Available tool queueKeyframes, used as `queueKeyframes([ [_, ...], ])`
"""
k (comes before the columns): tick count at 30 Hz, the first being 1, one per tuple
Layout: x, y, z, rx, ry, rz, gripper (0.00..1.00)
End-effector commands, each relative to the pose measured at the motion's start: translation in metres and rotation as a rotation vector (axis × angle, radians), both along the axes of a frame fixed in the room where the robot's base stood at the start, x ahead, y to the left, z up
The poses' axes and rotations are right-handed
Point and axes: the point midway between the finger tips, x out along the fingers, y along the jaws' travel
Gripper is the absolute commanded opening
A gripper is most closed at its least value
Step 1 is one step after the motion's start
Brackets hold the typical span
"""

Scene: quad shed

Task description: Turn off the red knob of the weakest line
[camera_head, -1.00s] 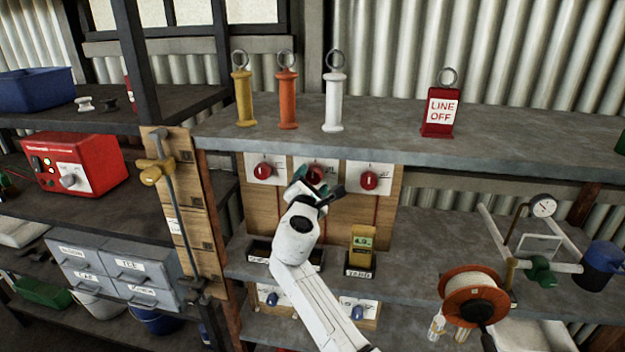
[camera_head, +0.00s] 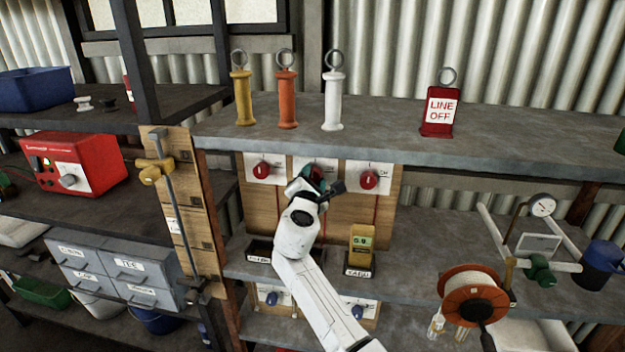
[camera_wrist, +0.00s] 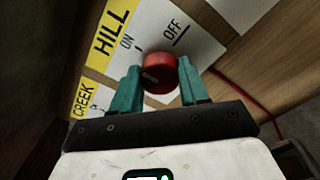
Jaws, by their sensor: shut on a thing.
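Three red knobs sit on white plates on a wooden board: the left knob (camera_head: 262,171), the middle knob (camera_head: 317,172) and the right knob (camera_head: 369,180). My gripper (camera_head: 318,186) is at the middle knob and partly hides it. In the wrist view, its teal fingers (camera_wrist: 160,88) are shut on this red knob (camera_wrist: 160,72), one on each side. The plate (camera_wrist: 157,30) reads ON and OFF beside a yellow HILL label (camera_wrist: 112,28). A pale mark shows on the knob, but its exact setting is unclear. A yellow meter (camera_head: 361,243) stands below the right knob.
A red LINE OFF tag (camera_head: 440,112) and yellow, orange and white ringed handles (camera_head: 333,102) stand on the shelf above. A wire reel (camera_head: 470,298) is at the lower right.

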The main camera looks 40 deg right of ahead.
Motion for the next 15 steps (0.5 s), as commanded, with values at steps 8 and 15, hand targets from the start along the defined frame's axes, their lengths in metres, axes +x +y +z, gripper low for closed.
queueKeyframes([
  [8,-0.0002,0.0001,-0.0016,0.008,-0.010,0.000,0.14],
  [15,0.0000,0.0004,-0.0042,0.065,-0.085,0.000,0.14],
])
